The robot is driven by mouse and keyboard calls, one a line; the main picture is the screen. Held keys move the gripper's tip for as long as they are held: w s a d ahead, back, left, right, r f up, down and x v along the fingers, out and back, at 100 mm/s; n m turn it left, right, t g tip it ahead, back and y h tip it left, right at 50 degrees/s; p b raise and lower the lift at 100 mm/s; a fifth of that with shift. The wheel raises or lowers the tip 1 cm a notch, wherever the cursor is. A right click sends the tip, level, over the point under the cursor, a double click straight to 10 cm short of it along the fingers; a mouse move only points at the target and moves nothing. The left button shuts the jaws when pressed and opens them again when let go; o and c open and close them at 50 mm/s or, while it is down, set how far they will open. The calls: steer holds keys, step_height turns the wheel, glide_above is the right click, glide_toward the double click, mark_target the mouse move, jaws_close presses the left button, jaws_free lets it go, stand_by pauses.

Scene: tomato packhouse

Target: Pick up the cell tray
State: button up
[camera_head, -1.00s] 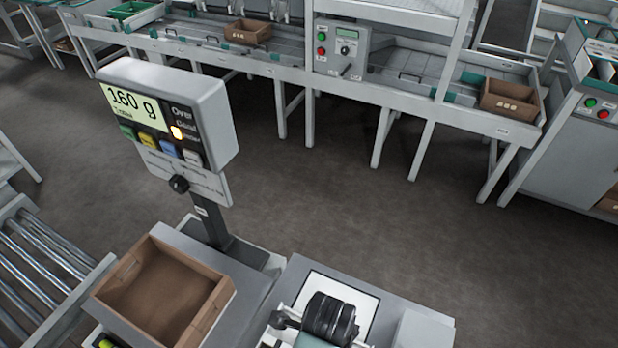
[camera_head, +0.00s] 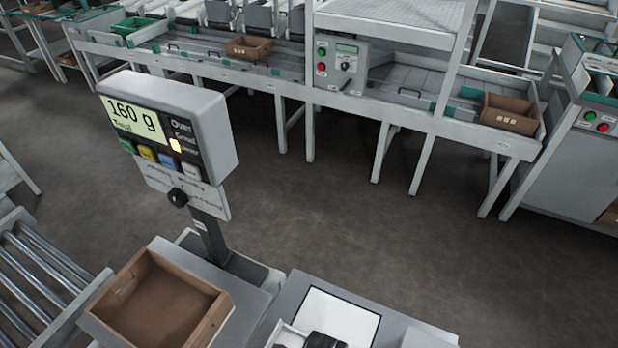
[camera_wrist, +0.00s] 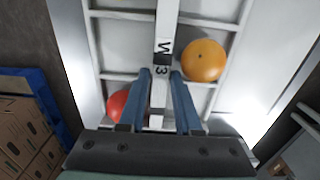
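The cell tray (camera_wrist: 205,22) is white, with thin dividers and a pale bar across it marked "W" and "3", and it fills the middle of the wrist view. An orange tomato (camera_wrist: 203,60) lies in a cell right of the bar. A red tomato (camera_wrist: 118,105) lies to the left, partly hidden by a finger. My gripper (camera_wrist: 161,74) has its two blue fingers parted, one on each side of the bar. I cannot tell whether they touch it.
A scale display (camera_head: 165,125) reading "160 g" stands on a post. Beside it are an empty brown carton (camera_head: 160,305), a roller conveyor (camera_head: 45,270) and a white square plate (camera_head: 328,318). Blue-edged shelving with cartons (camera_wrist: 22,130) is at left in the wrist view. Grey floor lies beyond.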

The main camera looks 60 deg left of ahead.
steer(key=shift+f, duration=0.25)
stand_by(0.3)
jaws_close()
